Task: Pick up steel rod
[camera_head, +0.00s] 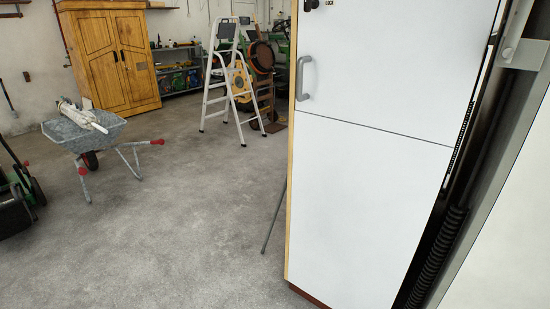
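A thin grey rod (273,218) shows just left of the white cabinet (375,165). It is tilted, with its lower end on the concrete floor. Its upper part is hidden behind the cabinet's left edge, so I cannot tell its full length or what it rests against. It may be the steel rod, but its material is not clear from here. My gripper is not in view.
The cabinet fills the right side, close to me. A wheelbarrow (82,133) stands at left, a stepladder (224,83) at the back middle, and a wooden wardrobe (108,60) at the back left. The concrete floor (170,230) in front is clear.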

